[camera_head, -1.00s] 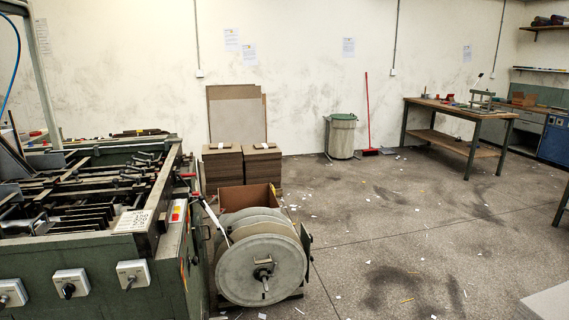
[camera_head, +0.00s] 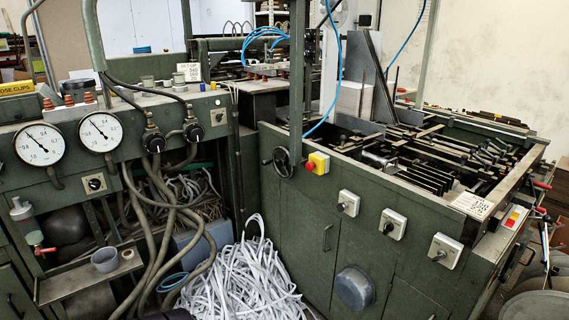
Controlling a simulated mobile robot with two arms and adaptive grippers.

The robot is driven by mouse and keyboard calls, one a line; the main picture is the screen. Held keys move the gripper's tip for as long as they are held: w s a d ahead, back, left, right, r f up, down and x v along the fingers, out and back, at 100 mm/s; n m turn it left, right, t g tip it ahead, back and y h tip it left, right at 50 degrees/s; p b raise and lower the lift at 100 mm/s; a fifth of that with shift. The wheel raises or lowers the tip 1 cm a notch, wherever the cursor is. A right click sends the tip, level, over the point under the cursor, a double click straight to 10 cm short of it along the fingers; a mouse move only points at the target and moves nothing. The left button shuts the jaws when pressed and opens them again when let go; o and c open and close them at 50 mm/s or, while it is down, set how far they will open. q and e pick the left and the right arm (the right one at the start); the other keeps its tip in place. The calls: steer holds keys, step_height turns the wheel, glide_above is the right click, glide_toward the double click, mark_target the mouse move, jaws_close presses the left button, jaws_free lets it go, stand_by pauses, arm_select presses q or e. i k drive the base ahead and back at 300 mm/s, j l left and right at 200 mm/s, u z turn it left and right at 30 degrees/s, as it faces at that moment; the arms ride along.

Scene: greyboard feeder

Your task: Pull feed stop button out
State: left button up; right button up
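A red mushroom button on a yellow box (camera_head: 318,162) sits on the upper front of the green feeder machine (camera_head: 300,215), right of a black handwheel (camera_head: 282,161). It is likely the feed stop button, but I cannot read a label or tell whether it is pushed in or out. A small panel with red and yellow parts (camera_head: 515,217) is on the machine's right end. Neither of my grippers is in view.
White switch boxes with black knobs (camera_head: 392,224) line the machine front. A heap of white paper strips (camera_head: 245,280) lies on the floor before it. Two pressure gauges (camera_head: 98,132) and hanging hoses are at left. A reel (camera_head: 537,305) stands at the lower right.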

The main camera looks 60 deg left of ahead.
mark_target(311, 166)
steer(key=u, duration=1.55)
